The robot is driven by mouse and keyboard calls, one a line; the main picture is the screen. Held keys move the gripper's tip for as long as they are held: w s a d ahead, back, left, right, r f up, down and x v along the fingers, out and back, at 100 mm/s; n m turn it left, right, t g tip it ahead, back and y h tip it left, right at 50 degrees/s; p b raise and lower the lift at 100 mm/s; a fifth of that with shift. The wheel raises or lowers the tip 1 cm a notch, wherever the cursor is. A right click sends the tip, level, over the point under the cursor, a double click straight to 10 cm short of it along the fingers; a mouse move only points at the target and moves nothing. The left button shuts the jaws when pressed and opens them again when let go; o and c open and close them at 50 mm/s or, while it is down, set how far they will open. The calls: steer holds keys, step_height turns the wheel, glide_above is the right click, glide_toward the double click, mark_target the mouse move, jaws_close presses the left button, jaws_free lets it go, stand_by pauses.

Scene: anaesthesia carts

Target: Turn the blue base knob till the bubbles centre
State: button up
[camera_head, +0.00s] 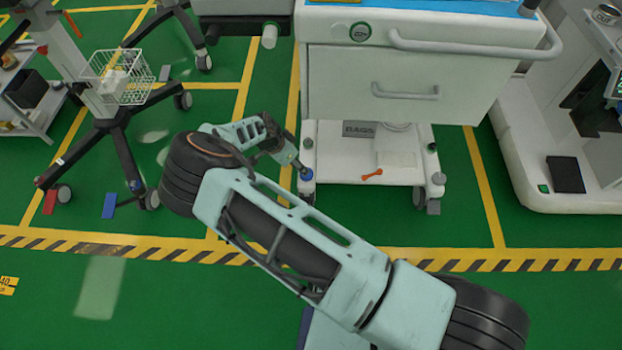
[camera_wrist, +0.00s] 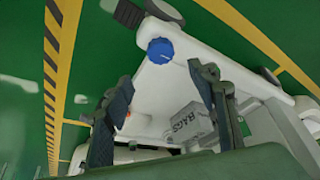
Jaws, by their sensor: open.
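The blue base knob (camera_wrist: 160,50) sits on the corner of the white cart base (camera_head: 345,165). In the head view the blue knob (camera_head: 306,175) shows at the left front corner, just beyond my gripper (camera_head: 299,166). In the wrist view my gripper (camera_wrist: 162,78) is open, with one finger to each side and nothing between the tips. The knob lies beyond the tips, roughly centred between them; I cannot tell whether they touch. I cannot make out any bubbles in either view.
A box marked BAGS (camera_head: 359,129) and an orange item (camera_head: 372,175) lie on the cart base. The white drawer (camera_head: 405,92) overhangs it. Casters stand at its corners. A wheeled stand with a wire basket (camera_head: 118,78) is at left. Green floor in front is clear.

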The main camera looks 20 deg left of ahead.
steer(key=b+x, duration=0.3)
steer(key=x, duration=0.8)
steer(key=shift+a+b, duration=0.1)
steer(key=shift+b, duration=0.3)
steer(key=c, duration=1.2)
